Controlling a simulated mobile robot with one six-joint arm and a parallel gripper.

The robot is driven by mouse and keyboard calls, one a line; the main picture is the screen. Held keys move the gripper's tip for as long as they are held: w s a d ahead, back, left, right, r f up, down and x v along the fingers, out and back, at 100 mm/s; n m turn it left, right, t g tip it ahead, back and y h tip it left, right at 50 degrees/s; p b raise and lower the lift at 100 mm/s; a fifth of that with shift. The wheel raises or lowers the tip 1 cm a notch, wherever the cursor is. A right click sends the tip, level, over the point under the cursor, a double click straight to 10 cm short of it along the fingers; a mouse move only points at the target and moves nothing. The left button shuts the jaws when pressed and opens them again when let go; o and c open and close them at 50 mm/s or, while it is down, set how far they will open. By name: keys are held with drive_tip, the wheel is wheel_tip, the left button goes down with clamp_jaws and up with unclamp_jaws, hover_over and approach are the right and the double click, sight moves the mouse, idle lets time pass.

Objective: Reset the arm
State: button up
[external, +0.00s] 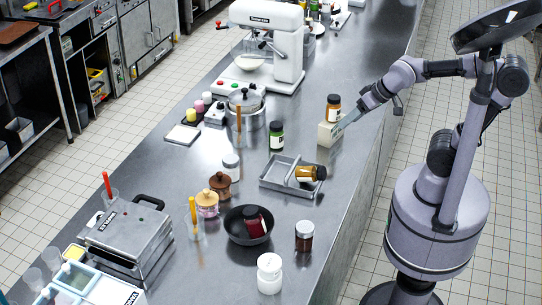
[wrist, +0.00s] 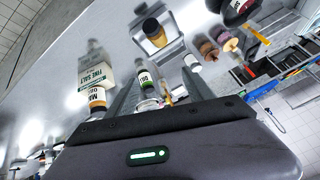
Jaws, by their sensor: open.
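My gripper (external: 347,122) is at the right end of the steel counter, close beside a pale box (external: 328,133) labelled fine salt. The box (wrist: 94,72) and the jar (wrist: 97,98) also show at the left of the wrist view. The jaws (wrist: 158,95) are open, with nothing seen between them but a green-labelled bottle (wrist: 145,80) standing beyond. Whether a finger touches the box is hard to tell.
A metal tray (external: 270,187) holds a tipped amber jar (external: 311,173). The green-labelled bottle (external: 277,136) stands behind it. A dark pan (external: 235,222) holds a red jar (external: 254,220). A white mixer (external: 275,45) stands farther back. The counter's right edge beyond the box is clear.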

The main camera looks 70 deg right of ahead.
drive_tip(key=s+a+f+g+y+b, duration=0.1)
drive_tip(key=s+a+f+b, duration=0.1)
drive_tip(key=s, duration=0.6)
wheel_tip(320, 180, down, 2)
drive_tip(key=shift+s+a+f+y, duration=0.2)
drive_tip(key=shift+a+y, duration=0.2)
drive_tip(key=shift+a, duration=0.4)
